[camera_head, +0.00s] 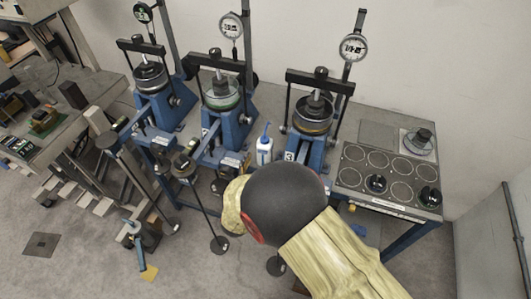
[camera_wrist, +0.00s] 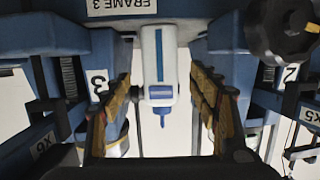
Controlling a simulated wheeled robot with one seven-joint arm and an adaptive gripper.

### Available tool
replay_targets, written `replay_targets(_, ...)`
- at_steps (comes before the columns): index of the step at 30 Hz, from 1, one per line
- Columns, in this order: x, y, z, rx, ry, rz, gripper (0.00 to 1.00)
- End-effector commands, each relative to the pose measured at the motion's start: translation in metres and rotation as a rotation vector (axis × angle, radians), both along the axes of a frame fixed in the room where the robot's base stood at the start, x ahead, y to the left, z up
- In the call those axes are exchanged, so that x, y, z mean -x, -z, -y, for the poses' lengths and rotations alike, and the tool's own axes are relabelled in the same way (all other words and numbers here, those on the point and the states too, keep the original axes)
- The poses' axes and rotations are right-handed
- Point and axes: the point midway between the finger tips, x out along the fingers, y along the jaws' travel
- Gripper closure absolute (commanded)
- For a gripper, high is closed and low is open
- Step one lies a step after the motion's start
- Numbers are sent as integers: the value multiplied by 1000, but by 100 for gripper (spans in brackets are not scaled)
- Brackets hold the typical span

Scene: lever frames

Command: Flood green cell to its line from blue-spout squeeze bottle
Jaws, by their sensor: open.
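The squeeze bottle (camera_head: 264,150) is white with a blue band and a blue spout. It stands upright on the bench between the middle and right lever frames. In the wrist view the bottle (camera_wrist: 158,50) appears upside down, its blue spout pointing down the picture. My gripper (camera_wrist: 160,85) is open, with one finger on each side of the bottle in that view; I see gaps on both sides and no contact. In the head view my arm hides the gripper. The green cell (camera_head: 221,96) sits in the middle lever frame; its line is too small to make out.
The left frame (camera_head: 150,78) and right frame (camera_head: 313,115) flank the middle one. In the wrist view, blue frame parts labelled 3 (camera_wrist: 97,86) and 2 (camera_wrist: 291,73) crowd both sides. A tray with round recesses (camera_head: 378,175) lies at right.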

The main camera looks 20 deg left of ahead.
Motion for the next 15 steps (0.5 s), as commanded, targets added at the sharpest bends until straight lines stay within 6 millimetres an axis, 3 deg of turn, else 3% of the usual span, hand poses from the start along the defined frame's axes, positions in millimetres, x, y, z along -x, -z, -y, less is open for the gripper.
replay_targets(15, -54, 15, 0, 0, 1, 0, 39)
